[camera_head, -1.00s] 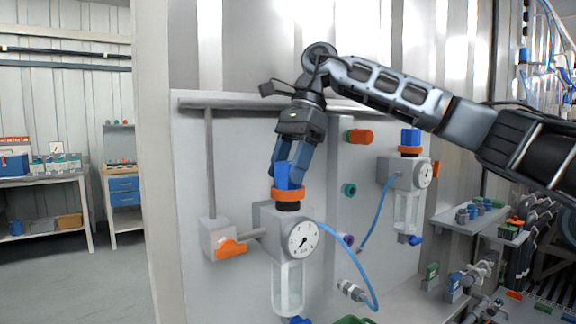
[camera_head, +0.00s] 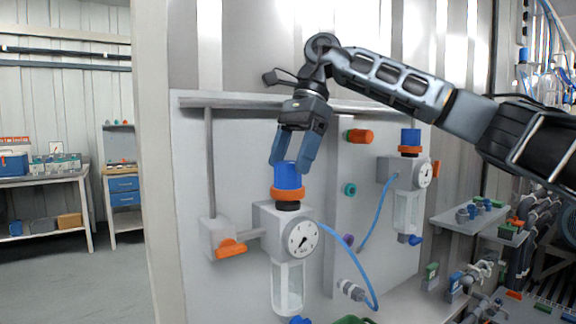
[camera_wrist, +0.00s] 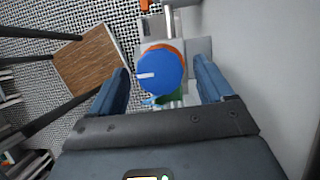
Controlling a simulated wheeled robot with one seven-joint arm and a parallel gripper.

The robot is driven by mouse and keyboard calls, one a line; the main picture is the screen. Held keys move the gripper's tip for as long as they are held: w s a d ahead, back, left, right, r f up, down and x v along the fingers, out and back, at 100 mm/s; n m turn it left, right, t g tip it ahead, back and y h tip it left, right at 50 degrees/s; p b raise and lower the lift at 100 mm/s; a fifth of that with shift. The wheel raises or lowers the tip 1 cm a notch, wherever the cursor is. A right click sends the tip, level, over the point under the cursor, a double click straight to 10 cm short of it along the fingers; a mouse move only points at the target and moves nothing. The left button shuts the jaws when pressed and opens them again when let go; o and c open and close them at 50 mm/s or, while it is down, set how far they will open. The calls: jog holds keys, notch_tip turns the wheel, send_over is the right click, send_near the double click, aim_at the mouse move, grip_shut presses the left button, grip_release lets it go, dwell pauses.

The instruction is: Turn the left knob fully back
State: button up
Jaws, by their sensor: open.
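The left knob (camera_head: 288,176) is a blue cap above an orange ring, on top of the left regulator (camera_head: 272,222) with its round white gauge (camera_head: 302,238). My gripper (camera_head: 291,164) is open just above the knob, pointing down, with its fingertips around the level of the knob's top. In the wrist view the blue knob (camera_wrist: 162,70) shows from above between the two spread fingers, with a white mark pointing left. Gaps show between both fingers and the knob. The gauge needle points to the lower left.
A second regulator with a blue knob (camera_head: 410,137) stands to the right on the same panel (camera_head: 235,150). An orange lever (camera_head: 230,249) is at the lower left. A blue hose (camera_head: 352,262) curves from the left regulator. A horizontal bar (camera_head: 235,103) runs behind my wrist.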

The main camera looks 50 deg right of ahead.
jog(key=v, duration=0.5)
jog(key=shift+d+r, duration=0.15)
jog(key=shift+r, duration=0.25)
